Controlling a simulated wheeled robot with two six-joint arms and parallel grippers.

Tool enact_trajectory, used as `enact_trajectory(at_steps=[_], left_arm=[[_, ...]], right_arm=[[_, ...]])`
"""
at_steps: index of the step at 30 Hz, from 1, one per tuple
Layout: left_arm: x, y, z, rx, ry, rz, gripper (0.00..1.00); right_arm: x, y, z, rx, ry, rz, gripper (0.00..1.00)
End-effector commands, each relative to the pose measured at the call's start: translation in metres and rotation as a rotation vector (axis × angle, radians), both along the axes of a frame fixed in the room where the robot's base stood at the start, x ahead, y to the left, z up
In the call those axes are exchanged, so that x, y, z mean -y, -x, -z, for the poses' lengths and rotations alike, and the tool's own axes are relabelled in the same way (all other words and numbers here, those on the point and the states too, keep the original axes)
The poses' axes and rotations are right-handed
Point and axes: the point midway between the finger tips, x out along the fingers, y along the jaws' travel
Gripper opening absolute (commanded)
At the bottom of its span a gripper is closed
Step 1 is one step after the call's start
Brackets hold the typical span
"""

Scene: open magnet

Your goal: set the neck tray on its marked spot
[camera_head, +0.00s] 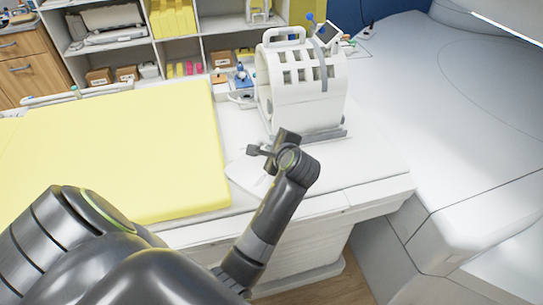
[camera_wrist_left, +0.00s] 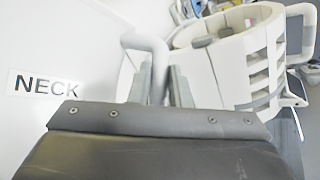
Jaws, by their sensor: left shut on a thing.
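My left gripper (camera_head: 262,153) is low over the white table, in front of the white cage-like coil. In the left wrist view its fingers (camera_wrist_left: 158,85) are shut on a pale bent handle (camera_wrist_left: 152,52). A white surface with a black "NECK" label (camera_wrist_left: 42,83) lies left of the fingers; I cannot tell whether it is the tray or the table. A pale flat piece, probably the neck tray (camera_head: 243,177), shows below and left of the gripper in the head view, partly hidden by my arm. No marked spot can be made out clearly. My right gripper is not in view.
The white coil (camera_head: 302,85) stands just behind the gripper and close to its right in the wrist view (camera_wrist_left: 245,60). A yellow pad (camera_head: 120,150) covers the table's left. Shelves (camera_head: 170,45) stand behind.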

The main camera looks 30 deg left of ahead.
Motion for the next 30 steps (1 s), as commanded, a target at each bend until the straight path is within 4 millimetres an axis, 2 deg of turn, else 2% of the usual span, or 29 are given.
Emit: enact_trajectory(at_steps=[11, 26, 27, 30], left_arm=[[0.000, 0.000, 0.040, 0.002, -0.002, 0.001, 0.00], [0.000, 0.000, 0.048, 0.004, -0.002, 0.001, 0.00], [0.000, 0.000, 0.049, 0.003, 0.000, 0.000, 0.20], [0.000, 0.000, 0.049, 0.003, 0.000, 0.000, 0.33]], right_arm=[[-0.019, -0.006, -0.003, 0.009, -0.024, 0.006, 0.42], [-0.011, -0.007, -0.004, 0.009, -0.014, 0.003, 0.42], [-0.010, -0.007, -0.003, 0.010, -0.013, 0.002, 0.42], [-0.009, -0.007, -0.004, 0.010, -0.012, 0.002, 0.42]])
